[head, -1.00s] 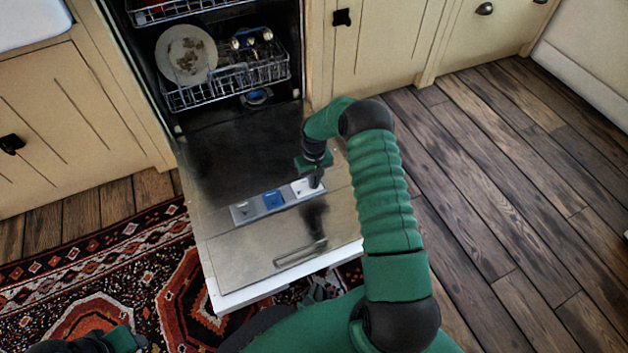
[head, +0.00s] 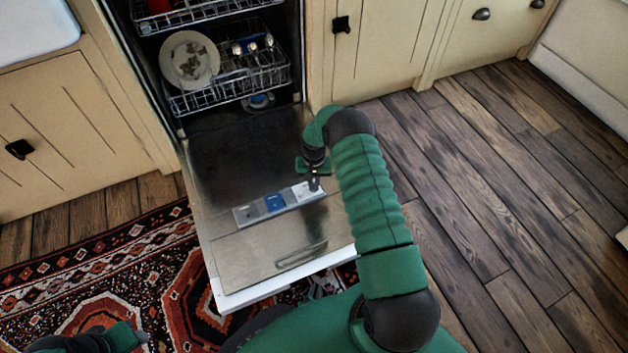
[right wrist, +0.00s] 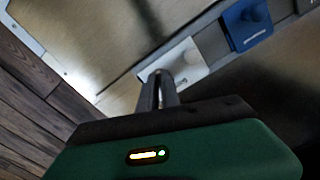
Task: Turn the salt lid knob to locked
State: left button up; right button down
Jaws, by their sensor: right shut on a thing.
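The open dishwasher door carries a strip with a white lid (head: 301,194), a blue lid (head: 275,203) and a grey lid (head: 246,214). I cannot read which is the salt lid. My right gripper (head: 315,186) points down onto the white lid.
The dishwasher door (head: 245,165) lies folded down. Above it, the lower rack (head: 225,90) holds a dirty plate (head: 189,60). Cabinets (head: 385,50) stand either side. A patterned rug (head: 110,255) lies to the left, and clear wooden floor (head: 500,170) to the right.

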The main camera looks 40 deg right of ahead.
jog(key=m+p, duration=0.1)
jog(key=m, duration=0.2)
jog(key=shift+m+p, duration=0.35)
jog(key=shift+m, duration=0.05)
jog(key=m+p, duration=0.1)
jog(key=m, duration=0.2)
jog(key=shift+a+m, duration=0.1)
jog(key=shift+m, duration=0.2)
jog(key=m, duration=0.5)
jog(key=shift+w+m, duration=0.15)
jog(key=shift+m, duration=0.25)
jog(key=c, duration=1.6)
grip_release()
jog(key=shift+f, duration=0.1)
jog(key=shift+o, duration=0.2)
notch_tip(320, 180, up, 17)
jog(key=p, duration=0.9)
